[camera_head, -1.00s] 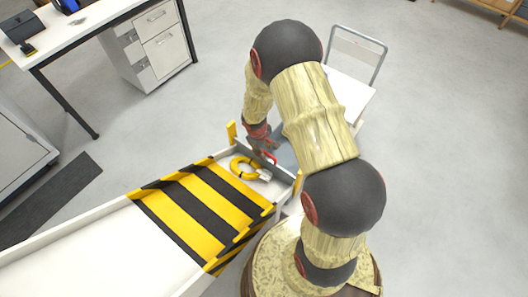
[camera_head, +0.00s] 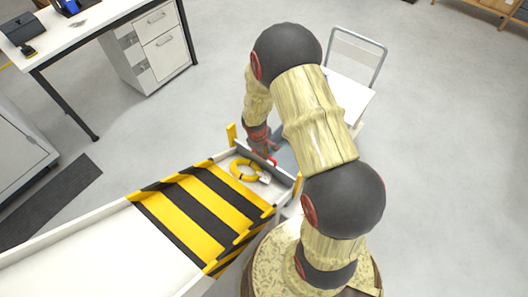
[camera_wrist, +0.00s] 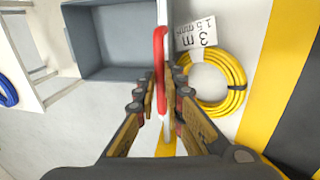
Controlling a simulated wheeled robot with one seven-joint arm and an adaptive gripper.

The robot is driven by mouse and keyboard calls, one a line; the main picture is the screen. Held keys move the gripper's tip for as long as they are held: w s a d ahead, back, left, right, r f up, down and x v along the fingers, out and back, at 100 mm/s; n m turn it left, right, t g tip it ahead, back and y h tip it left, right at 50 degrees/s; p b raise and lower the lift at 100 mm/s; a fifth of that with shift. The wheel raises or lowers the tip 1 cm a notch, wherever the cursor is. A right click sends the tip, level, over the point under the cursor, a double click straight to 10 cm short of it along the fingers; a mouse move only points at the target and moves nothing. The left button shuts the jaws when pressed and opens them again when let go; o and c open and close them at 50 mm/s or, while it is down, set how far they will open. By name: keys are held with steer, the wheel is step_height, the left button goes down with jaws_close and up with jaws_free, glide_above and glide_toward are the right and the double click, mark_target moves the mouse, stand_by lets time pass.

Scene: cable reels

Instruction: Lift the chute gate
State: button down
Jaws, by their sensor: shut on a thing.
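The chute gate (camera_head: 282,175) is a grey panel across the lower end of the white chute. A red handle (camera_head: 272,160) is on it; in the wrist view the red handle (camera_wrist: 159,50) runs upright between the fingers. My gripper (camera_wrist: 165,92) is shut on the handle, with a finger on each side. In the head view my gripper (camera_head: 268,152) is at the gate's top, partly hidden by its own wrist. A yellow cable coil (camera_wrist: 238,97) with a white tag lies in the chute behind the gate.
A grey-blue bin (camera_wrist: 105,40) is on the gate's other side, on a white cart (camera_head: 350,98) with a metal handle. Yellow posts (camera_head: 231,133) flank the chute end. Yellow-black stripes (camera_head: 200,210) mark the chute. A desk (camera_head: 90,30) stands far left.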

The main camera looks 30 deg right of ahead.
stand_by(0.5)
step_height(320, 180, up, 9)
steer(key=p, duration=0.6)
steer(key=shift+p, duration=0.4)
steer(key=c, duration=2.6)
jaws_free()
steer(key=shift+o, duration=0.7)
steer(key=o, duration=0.6)
steer(key=shift+f, duration=0.1)
steer(key=r, duration=0.4)
steer(key=a+r, duration=0.1)
steer(key=r, duration=0.3)
steer(key=a+r, duration=0.1)
steer(key=r, duration=0.2)
steer(key=shift+s+a+r, duration=0.1)
steer(key=shift+s+r, duration=0.3)
